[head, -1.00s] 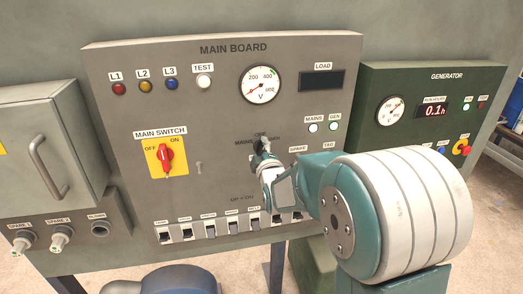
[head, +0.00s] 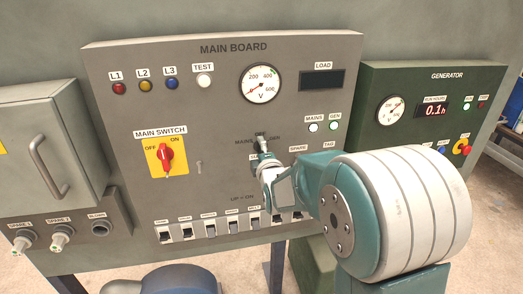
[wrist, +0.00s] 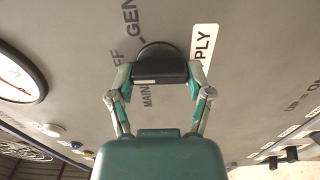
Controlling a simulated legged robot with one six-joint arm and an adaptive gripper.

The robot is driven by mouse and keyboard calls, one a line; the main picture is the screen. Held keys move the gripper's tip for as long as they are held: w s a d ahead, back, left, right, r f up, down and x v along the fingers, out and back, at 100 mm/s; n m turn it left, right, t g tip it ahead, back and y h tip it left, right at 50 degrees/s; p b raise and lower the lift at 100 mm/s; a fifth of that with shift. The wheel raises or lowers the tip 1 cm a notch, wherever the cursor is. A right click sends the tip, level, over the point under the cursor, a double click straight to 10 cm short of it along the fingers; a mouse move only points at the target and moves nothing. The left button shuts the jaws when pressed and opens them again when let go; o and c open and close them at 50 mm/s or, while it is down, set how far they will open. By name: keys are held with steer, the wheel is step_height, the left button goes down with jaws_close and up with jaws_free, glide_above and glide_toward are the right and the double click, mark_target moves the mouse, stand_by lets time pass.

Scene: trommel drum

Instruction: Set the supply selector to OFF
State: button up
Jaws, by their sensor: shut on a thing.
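The supply selector (wrist: 160,70) is a black knob with a bar handle on a round base. In the wrist view, my gripper (wrist: 162,82) is shut on the bar, one finger at each end. OFF is hidden there, and the SUPPLY label is mostly covered.
A yellow-plated red main switch (head: 166,155) is to the left, a small toggle (head: 199,167) beside it. A row of breakers (head: 210,231) runs below. The generator panel (head: 432,85) stands at right, behind my arm. The voltmeter (head: 260,84) is above.

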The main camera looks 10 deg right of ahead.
steer(key=shift+f, duration=0.25)
steer(key=o, duration=1.1)
steer(key=shift+a, duration=0.1)
steer(key=shift+o, duration=0.2)
steer(key=shift+r, duration=0.1)
steer(key=s, duration=1.2)
steer(key=shift+a, duration=0.1)
